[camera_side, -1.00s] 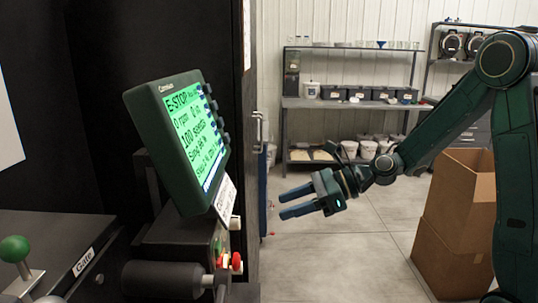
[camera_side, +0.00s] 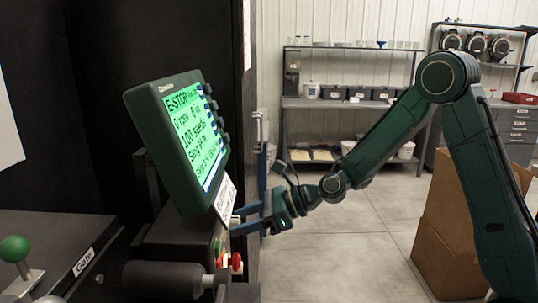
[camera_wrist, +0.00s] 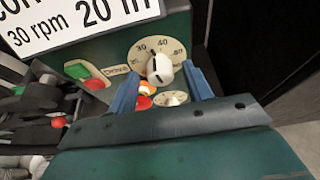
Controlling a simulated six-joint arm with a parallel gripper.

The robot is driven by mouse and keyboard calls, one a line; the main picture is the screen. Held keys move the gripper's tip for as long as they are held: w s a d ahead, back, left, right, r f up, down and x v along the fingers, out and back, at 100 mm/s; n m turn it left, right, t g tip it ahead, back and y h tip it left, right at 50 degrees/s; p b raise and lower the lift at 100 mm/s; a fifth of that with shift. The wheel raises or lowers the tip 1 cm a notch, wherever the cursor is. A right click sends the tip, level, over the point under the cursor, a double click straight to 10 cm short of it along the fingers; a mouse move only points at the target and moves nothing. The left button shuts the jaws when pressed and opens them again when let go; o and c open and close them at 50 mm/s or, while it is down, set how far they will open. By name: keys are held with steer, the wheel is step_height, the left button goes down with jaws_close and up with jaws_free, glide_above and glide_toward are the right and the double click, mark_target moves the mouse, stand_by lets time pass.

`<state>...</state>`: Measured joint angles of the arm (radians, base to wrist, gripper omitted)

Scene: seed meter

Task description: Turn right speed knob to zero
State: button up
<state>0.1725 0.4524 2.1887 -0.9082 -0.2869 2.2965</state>
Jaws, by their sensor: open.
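In the wrist view a white knob (camera_wrist: 158,70) with a dark pointer line sits on a cream dial (camera_wrist: 168,46) marked with numbers such as 30 and 40. A second, smaller cream dial (camera_wrist: 175,98) lies nearer to my gripper, partly hidden. Which one is the right speed knob I cannot tell. My gripper (camera_wrist: 160,74) is open, with its blue fingers on either side of the white knob in the picture; contact is not clear. In the side view my gripper (camera_side: 232,223) points left at the control panel below the screen, and the knobs are hard to make out.
The green-lit screen (camera_side: 194,138) stands above the panel and reads E-STOP. An orange-and-red control (camera_wrist: 146,90) lies between the fingers. Green (camera_wrist: 77,71) and red (camera_wrist: 95,83) buttons are to the left. Cardboard boxes (camera_side: 450,235) stand on the floor behind my arm.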

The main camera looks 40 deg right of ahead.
steer(key=shift+w+a+f, duration=0.1)
steer(key=shift+w, duration=0.05)
steer(key=c, duration=0.9)
steer(key=shift+c, duration=0.2)
steer(key=shift+n, duration=0.4)
steer(key=n+t+h, duration=0.1)
steer(key=n, duration=0.2)
steer(key=n+t+h, duration=0.1)
steer(key=n+t, duration=0.1)
steer(key=n, duration=0.1)
steer(key=n+t+h, duration=0.1)
steer(key=n+t, duration=0.1)
steer(key=shift+s+a+f+n, duration=0.2)
steer(key=shift+s+n, duration=0.05)
steer(key=shift+n, duration=0.15)
steer(key=shift+n+t, duration=0.8)
steer(key=shift+n, duration=0.7)
